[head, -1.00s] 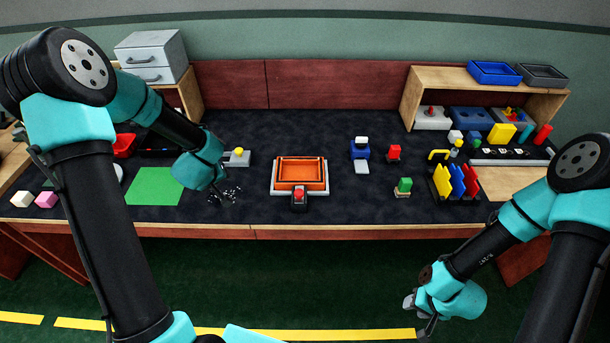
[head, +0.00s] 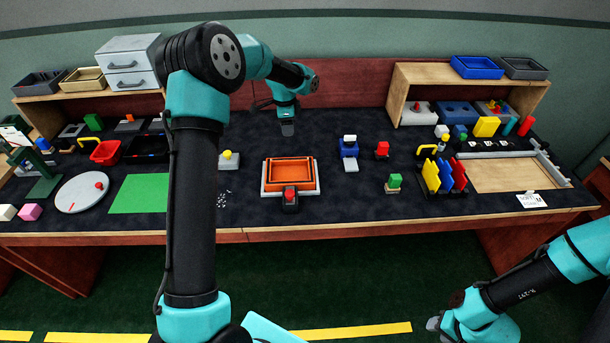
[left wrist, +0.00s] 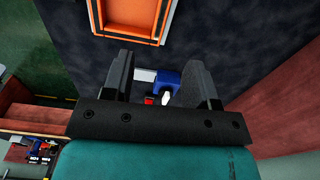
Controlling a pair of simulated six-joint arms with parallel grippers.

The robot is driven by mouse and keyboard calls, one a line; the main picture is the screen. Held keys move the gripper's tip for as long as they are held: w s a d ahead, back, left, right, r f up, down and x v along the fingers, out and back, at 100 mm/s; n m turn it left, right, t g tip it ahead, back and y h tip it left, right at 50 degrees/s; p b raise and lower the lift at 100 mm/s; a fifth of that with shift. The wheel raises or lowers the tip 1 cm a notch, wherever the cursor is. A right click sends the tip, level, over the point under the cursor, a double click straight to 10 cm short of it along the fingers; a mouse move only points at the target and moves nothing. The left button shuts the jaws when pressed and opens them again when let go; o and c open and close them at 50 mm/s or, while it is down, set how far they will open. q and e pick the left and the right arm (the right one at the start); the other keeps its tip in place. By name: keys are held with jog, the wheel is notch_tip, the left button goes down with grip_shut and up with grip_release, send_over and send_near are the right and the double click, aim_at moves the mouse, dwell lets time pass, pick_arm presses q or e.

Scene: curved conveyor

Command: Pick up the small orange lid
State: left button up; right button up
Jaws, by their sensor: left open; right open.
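An orange, shallow rectangular piece with a raised rim (head: 290,171) sits in a pale frame at the middle of the table. I cannot tell whether it is the small orange lid, and no other orange lid is clear. Part of it shows at the top of the left wrist view (left wrist: 132,12). My left gripper (head: 287,130) is behind the orange piece in the head view, pointing down. Its fingers are apart and empty in the left wrist view (left wrist: 160,75). My right gripper (head: 435,324) is low in front of the table, open, with nothing visible in it.
A black block with a red button (head: 290,199) stands at the frame's front. A blue-and-white device (head: 348,149) stands to its right and shows beyond the left fingers. A grey block with a yellow button (head: 229,160) is left. Dark tabletop around the left gripper is clear.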

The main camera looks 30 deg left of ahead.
pick_arm(q)
jog(key=shift+w+r, duration=0.25)
jog(key=shift+r, duration=0.05)
send_over(290, 159)
notch_tip(290, 159, down, 12)
jog(key=shift+s+d+f, duration=0.1)
jog(key=shift+s+f, duration=0.05)
dwell(0.5)
jog(key=shift+f, duration=2.55)
grip_shut()
